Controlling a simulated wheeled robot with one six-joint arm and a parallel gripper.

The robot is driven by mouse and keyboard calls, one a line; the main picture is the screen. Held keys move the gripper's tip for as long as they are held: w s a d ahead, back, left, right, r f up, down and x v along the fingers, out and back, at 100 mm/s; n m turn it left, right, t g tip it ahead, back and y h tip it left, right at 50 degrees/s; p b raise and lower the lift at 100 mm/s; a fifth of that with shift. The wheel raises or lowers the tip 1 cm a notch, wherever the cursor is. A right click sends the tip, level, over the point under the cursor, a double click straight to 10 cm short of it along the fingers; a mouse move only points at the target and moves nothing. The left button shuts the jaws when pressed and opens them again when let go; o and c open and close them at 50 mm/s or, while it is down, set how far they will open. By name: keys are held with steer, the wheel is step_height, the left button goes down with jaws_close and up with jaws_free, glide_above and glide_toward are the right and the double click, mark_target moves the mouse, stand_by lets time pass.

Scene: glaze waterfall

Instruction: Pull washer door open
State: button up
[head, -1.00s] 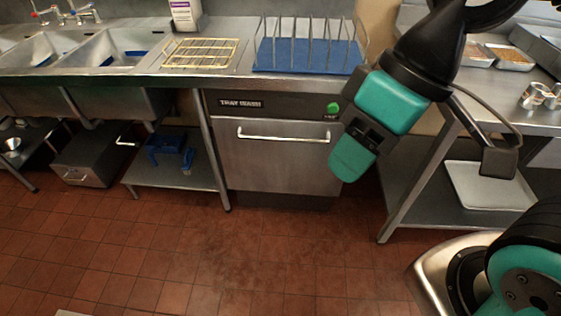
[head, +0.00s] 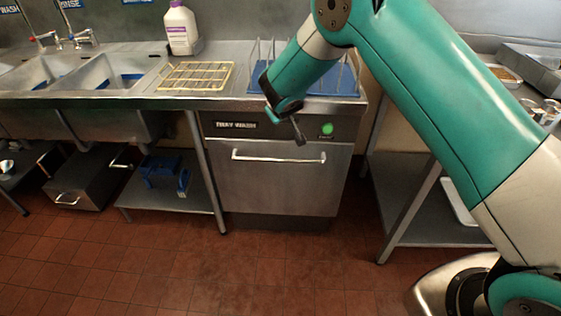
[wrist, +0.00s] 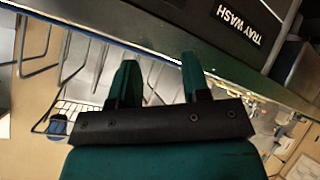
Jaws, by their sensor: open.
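The washer door (head: 275,190) is a flat steel front under the counter and looks shut. Its horizontal bar handle (head: 278,157) runs across its upper part. Above it is a dark panel with the TRAY WASH label (head: 236,125), which also shows tilted in the wrist view (wrist: 245,22). My gripper (head: 290,112) is in front of the counter edge and panel, above the handle and apart from it. In the wrist view my gripper (wrist: 158,68) has two teal fingers spread with nothing between them. The handle cannot be made out there.
A green light (head: 326,129) glows on the panel. A blue mat with an upright wire rack (head: 340,85) stands on the counter above the washer. Table legs (head: 207,170) flank the door on both sides. The red tiled floor in front is clear.

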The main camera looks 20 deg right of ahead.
steer(key=w+d+f+n+t+h, duration=0.1)
steer(key=w+d+f+t, duration=0.15)
steer(key=f, duration=0.55)
steer(key=n+t+y, duration=0.5)
steer(key=n+t, duration=0.3)
steer(key=n, duration=0.6)
glide_toward(280, 160)
steer(key=b+x, duration=0.2)
steer(key=b, duration=1)
steer(key=f+b+x, duration=0.1)
steer(key=b+x, duration=0.1)
steer(key=b, duration=0.9)
steer(key=shift+w+d+b, duration=0.2)
steer(key=shift+w+b, duration=0.15)
steer(key=shift+g, duration=0.25)
steer(key=shift+w+a+r+p, duration=0.1)
steer(key=shift+w+r+p, duration=0.2)
steer(key=shift+w, duration=0.65)
steer(key=shift+w+a+r+p, duration=0.1)
steer(key=shift+w+r+p, duration=0.15)
steer(key=shift+w, duration=0.7)
steer(key=shift+w+a+r+p, duration=0.1)
steer(key=shift+w+r+p, duration=0.2)
steer(key=shift+w, duration=0.65)
